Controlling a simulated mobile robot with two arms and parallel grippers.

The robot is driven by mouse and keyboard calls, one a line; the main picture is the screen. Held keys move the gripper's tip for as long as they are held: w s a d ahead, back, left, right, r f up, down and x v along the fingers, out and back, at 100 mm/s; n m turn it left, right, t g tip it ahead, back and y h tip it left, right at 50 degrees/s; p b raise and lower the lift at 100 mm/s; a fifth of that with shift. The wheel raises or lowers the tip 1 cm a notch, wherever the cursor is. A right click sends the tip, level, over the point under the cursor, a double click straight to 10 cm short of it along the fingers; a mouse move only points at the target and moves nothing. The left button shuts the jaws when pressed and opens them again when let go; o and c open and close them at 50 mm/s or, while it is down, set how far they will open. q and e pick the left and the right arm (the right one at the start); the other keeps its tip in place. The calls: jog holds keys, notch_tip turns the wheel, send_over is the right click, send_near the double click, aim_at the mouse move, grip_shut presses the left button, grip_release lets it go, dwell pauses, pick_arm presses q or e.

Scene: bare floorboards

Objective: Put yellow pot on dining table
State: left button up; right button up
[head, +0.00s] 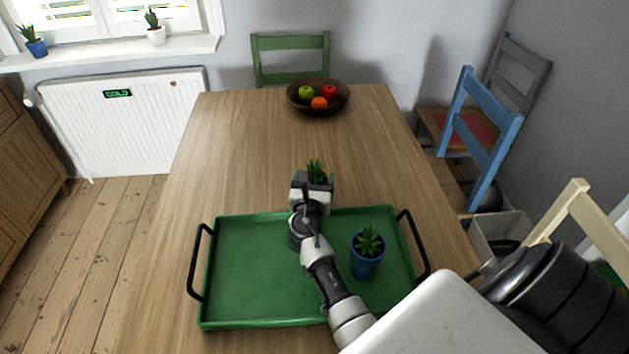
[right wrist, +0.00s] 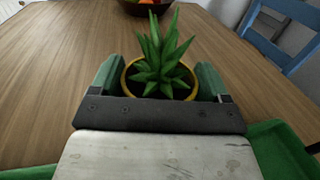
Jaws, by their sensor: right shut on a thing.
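The yellow pot (right wrist: 189,91) holds a spiky green plant (right wrist: 160,62) and sits upright between the two fingers of my right gripper (right wrist: 161,82). In the head view my right gripper (head: 314,182) is just past the tray's far edge, over the wooden dining table (head: 240,140); the plant (head: 316,168) shows there, but the pot is mostly hidden by the gripper. I cannot tell whether the pot's base touches the table. My left gripper is not in view.
A green tray (head: 245,270) with black handles lies on the near part of the table, holding a blue pot (head: 366,262) with a plant. A brown fruit bowl (head: 318,108) stands at the far end. Chairs stand around. Bare tabletop lies between bowl and tray.

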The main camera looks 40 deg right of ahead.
jog(key=o, duration=1.1)
jog(key=shift+o, duration=0.2)
jog(key=shift+r, duration=0.15)
jog(key=p+v, duration=0.1)
jog(key=v, duration=1.1)
jog(key=shift+s+p, duration=0.1)
jog(key=shift+p, duration=0.2)
